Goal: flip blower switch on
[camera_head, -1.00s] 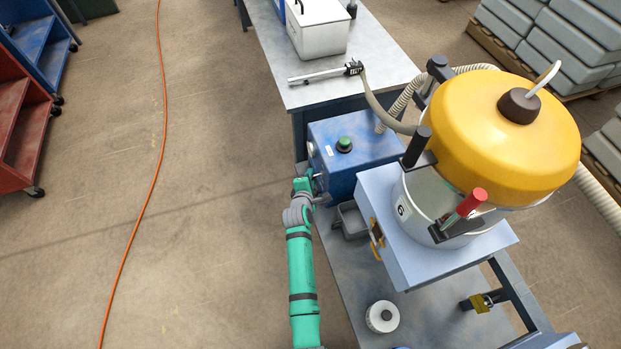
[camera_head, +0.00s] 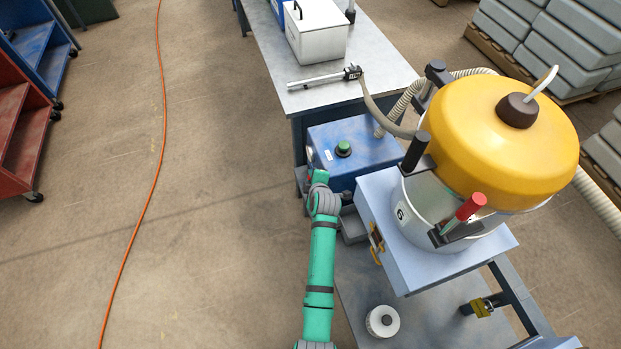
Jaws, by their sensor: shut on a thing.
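The blower looks to be the blue box (camera_head: 368,150) with a round green button (camera_head: 343,148) on top, at the near end of the grey table. My green arm reaches up to the box's left face. My gripper (camera_head: 321,177) is at that face, close against it. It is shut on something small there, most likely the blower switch. The switch and the fingertips are hidden behind my wrist, so I cannot see which way the switch is set.
A yellow-lidded hopper (camera_head: 505,140) stands on a pale blue cabinet (camera_head: 418,262) just right of the box. A grey bin (camera_head: 352,226) sits below my wrist on the right. The floor to the left is open, crossed by an orange cable (camera_head: 150,190).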

